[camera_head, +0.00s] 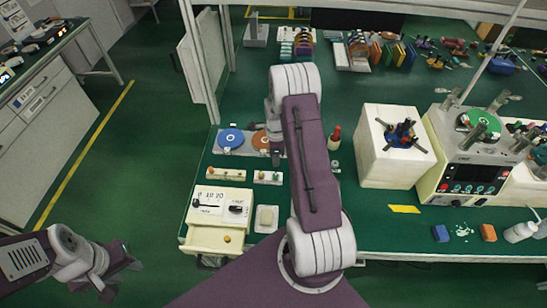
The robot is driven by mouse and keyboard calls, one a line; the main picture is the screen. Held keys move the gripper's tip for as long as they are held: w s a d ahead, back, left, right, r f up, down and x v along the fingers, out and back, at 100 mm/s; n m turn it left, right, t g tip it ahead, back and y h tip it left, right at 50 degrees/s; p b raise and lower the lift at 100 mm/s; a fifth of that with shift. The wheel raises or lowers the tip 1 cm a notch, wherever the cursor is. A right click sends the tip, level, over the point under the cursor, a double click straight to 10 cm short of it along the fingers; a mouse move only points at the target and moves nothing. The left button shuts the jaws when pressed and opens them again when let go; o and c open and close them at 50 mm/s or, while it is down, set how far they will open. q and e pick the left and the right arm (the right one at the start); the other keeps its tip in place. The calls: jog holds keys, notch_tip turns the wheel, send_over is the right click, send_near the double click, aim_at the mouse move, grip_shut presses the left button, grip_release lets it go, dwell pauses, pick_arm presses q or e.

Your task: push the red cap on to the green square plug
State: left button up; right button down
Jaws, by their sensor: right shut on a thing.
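My right arm reaches up the middle of the view, and its gripper (276,157) points down over the bench beside the orange disc. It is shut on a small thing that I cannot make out. Below it is a small white holder (268,178) with little coloured pieces, reddish and green. A second pale holder (226,175) with small coloured pieces stands to its left. The pieces are too small to tell which is the red cap or the green square plug. My left gripper (120,275) hangs over the floor at lower left, away from the bench; its opening is unclear.
A blue disc (231,138) and an orange disc (261,140) lie behind the holders. A cream box (217,218) stands in front. A red-topped bottle (334,137) and a large white box (393,147) are to the right.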

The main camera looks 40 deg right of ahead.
jog(key=shift+a, duration=0.1)
jog(key=shift+f, duration=0.2)
notch_tip(320, 180, down, 5)
jog(key=b, duration=0.3)
jog(key=shift+w+r, duration=0.1)
jog(key=shift+r, duration=0.1)
jog(key=shift+f+b, duration=0.4)
jog(key=shift+b, duration=0.1)
dwell(0.8)
jog(key=shift+f+b, duration=0.7)
jog(key=shift+f, duration=0.6)
jog(key=c, duration=1.2)
grip_release()
jog(key=shift+r, duration=0.1)
jog(key=shift+c, duration=0.2)
